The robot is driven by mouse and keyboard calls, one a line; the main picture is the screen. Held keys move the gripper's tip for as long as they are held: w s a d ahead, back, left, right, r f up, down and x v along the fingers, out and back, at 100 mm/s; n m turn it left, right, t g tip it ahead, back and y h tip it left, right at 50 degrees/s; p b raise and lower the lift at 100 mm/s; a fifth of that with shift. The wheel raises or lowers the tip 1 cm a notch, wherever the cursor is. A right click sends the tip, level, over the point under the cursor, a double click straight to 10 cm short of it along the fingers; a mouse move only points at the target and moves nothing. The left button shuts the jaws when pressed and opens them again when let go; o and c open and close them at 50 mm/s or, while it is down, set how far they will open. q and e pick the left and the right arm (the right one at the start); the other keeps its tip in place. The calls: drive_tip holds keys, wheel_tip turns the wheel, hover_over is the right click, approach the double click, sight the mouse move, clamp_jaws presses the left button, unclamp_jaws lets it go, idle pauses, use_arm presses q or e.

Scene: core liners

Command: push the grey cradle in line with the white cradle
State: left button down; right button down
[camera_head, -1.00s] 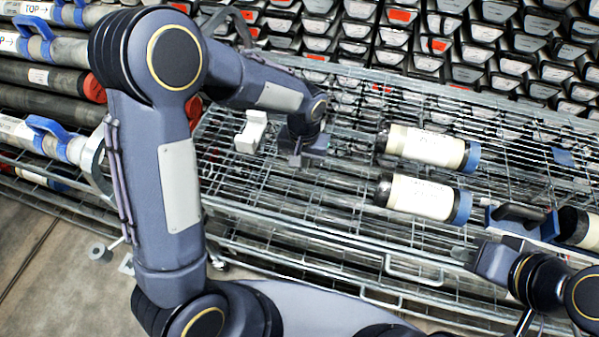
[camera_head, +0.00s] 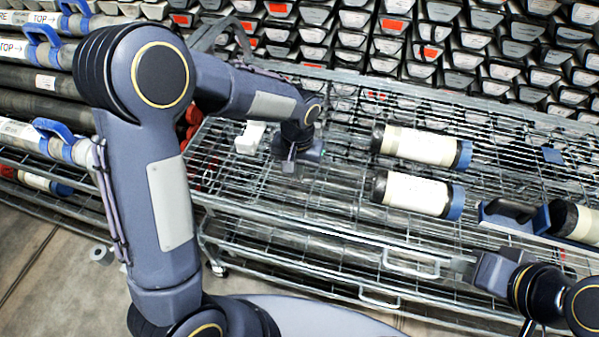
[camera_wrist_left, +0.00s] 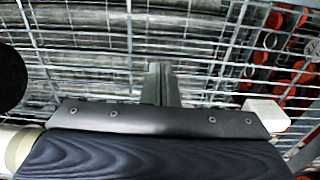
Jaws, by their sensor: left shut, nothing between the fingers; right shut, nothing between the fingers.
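The white cradle (camera_head: 250,137) is a small white block on the wire rack, left of my left gripper. Its white side also shows at the right in the left wrist view (camera_wrist_left: 265,112). My left gripper (camera_head: 290,165) points down at the rack, shut and empty, a short way right of the white cradle. Its closed fingers show in the left wrist view (camera_wrist_left: 158,75). I cannot make out the grey cradle clearly; the left gripper and wrist may hide it. My right gripper (camera_head: 463,263) is shut and empty near the rack's front edge at the right.
Two white-labelled cores with blue ends, a rear one (camera_head: 420,146) and a front one (camera_head: 415,194), lie right of my left gripper. The wire rack (camera_head: 330,225) is bare in front.

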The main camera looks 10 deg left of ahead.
use_arm(q)
wheel_tip(320, 180, up, 8)
drive_tip(key=s+a+r+n+t+h, duration=0.1)
drive_tip(key=s+a+r+t+h, duration=0.15)
drive_tip(key=s+a+r, duration=0.5)
drive_tip(key=s+a+f+n+t+h, duration=0.1)
drive_tip(key=s+f+t, duration=0.1)
drive_tip(key=s, duration=1.1)
drive_tip(key=shift+s+f+t, duration=0.25)
drive_tip(key=shift+f+t, duration=0.1)
drive_tip(key=shift+t, duration=0.2)
